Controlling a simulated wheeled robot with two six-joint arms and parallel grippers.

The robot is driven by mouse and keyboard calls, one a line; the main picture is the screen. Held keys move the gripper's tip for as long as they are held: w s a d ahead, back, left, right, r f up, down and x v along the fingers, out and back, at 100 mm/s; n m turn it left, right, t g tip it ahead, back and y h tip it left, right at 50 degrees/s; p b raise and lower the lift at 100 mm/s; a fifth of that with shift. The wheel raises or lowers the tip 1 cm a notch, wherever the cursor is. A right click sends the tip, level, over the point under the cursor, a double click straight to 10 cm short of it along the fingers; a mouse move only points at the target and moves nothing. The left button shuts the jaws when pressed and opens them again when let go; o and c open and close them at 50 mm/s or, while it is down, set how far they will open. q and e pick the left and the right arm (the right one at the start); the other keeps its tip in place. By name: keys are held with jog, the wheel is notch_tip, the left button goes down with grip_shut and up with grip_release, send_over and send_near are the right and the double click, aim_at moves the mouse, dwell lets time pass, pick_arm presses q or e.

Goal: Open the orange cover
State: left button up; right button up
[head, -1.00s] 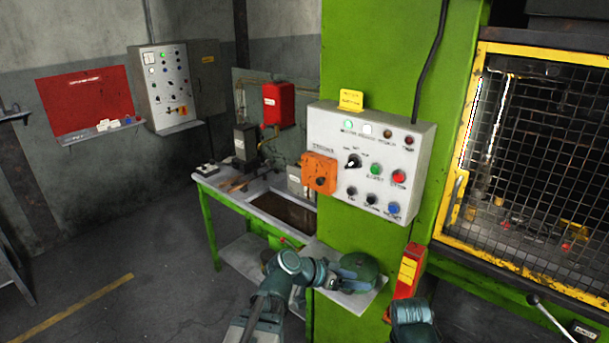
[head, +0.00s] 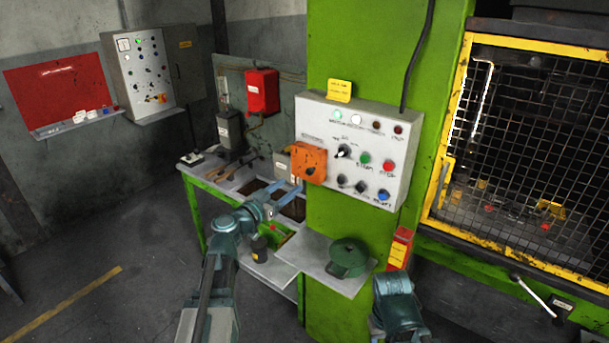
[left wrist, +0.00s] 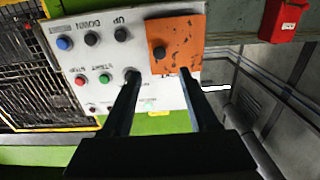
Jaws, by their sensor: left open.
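The orange cover (head: 311,158) is a small box at the lower left of the grey control panel (head: 338,112), with a dark round spot on its front. It appears closed. It also shows upside down in the left wrist view (left wrist: 178,32), above the fingertips. My left gripper (head: 289,197) is open and empty, just below and left of the cover. In the left wrist view the two fingers (left wrist: 159,74) point toward the cover's edge, with a gap between them; I cannot tell whether they touch it. My right gripper is not in view.
The panel is on a green column (head: 335,221), with buttons and a selector knob beside the cover. A shelf below holds a green round object (head: 348,257). A workbench (head: 205,187) stands behind my left arm. A yellow-framed mesh guard (head: 530,150) is at right.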

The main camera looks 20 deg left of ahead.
aim_at(308, 172)
pick_arm(q)
jog(key=x, duration=0.9)
grip_shut()
dwell(1.3)
